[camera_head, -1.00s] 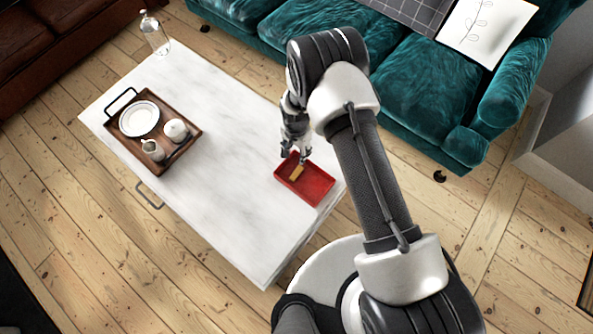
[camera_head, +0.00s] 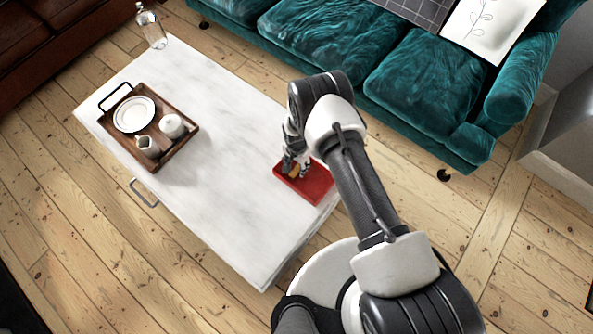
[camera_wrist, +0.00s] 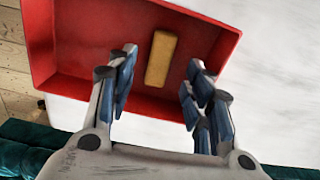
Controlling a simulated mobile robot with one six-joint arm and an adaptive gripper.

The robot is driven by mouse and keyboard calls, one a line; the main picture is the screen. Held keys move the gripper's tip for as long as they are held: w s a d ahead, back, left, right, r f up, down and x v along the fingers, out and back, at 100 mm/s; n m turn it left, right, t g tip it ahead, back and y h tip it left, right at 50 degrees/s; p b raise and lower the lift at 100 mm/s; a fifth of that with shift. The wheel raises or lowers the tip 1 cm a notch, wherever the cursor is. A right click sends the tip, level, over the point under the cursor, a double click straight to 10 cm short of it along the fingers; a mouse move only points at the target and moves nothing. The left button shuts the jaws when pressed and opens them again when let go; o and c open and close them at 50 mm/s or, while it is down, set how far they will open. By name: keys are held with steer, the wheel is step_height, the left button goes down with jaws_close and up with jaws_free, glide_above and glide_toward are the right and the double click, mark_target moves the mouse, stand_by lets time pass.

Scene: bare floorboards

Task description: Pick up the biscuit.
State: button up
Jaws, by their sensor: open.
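The biscuit is a small tan bar (camera_wrist: 161,58) lying in a red tray (camera_wrist: 75,70) in the wrist view. My gripper (camera_wrist: 157,88) is open, with one blue-padded finger to each side of the biscuit's near end and clear gaps between. In the head view my gripper (camera_head: 295,167) is low over the red tray (camera_head: 318,188), at its upper left. The biscuit (camera_head: 293,174) shows there only partly, beside the fingers. I cannot tell how far the fingertips are above the tray floor.
The red tray's raised walls surround the biscuit. It sits on a white marble table (camera_head: 220,130). A wooden tray (camera_head: 182,149) with a plate, a jug and a pot stands to the left. A glass bottle (camera_head: 152,28) is at the far corner. A teal sofa (camera_head: 420,90) stands behind.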

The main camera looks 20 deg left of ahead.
mark_target(296, 169)
step_height(296, 169, down, 4)
steer(key=shift+r+b, duration=0.25)
steer(key=shift+b, duration=0.3)
steer(key=shift+r, duration=0.1)
steer(key=c, duration=0.9)
steer(key=shift+o, duration=0.2)
steer(key=shift+r, duration=0.1)
